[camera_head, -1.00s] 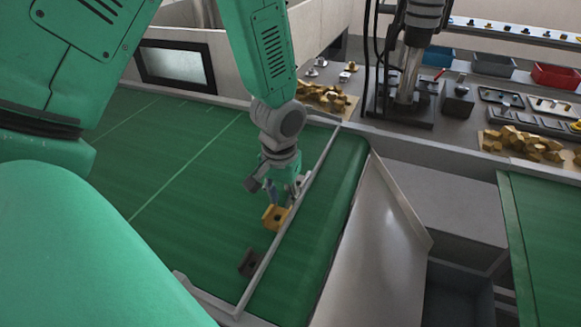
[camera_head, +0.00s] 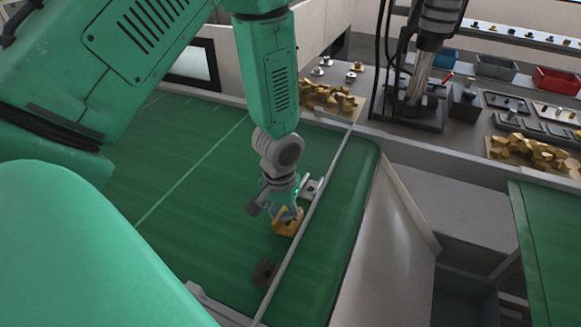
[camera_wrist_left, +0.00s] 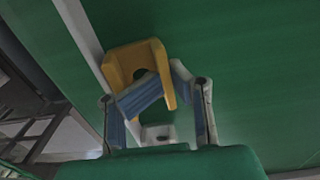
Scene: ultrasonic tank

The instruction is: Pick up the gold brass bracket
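The gold brass bracket (camera_head: 288,224) is on the green conveyor belt, close to its side rail, in the head view. In the left wrist view the bracket (camera_wrist_left: 127,58) shows an upright wall and a hole. My left gripper (camera_head: 288,212) points down at it from above. In the left wrist view its two blue-grey fingers (camera_wrist_left: 168,82) lie on either side of one bracket wall and appear closed on it. The fingers hide part of the bracket. I cannot tell whether it still touches the belt. My right gripper is not in view.
A silver part (camera_head: 312,188) lies close behind the gripper, and a dark brown part (camera_head: 265,273) lies in front, both near the rail (camera_head: 322,200). The belt (camera_head: 185,185) is clear to the left. Piles of gold parts (camera_head: 330,98) sit on the bench behind.

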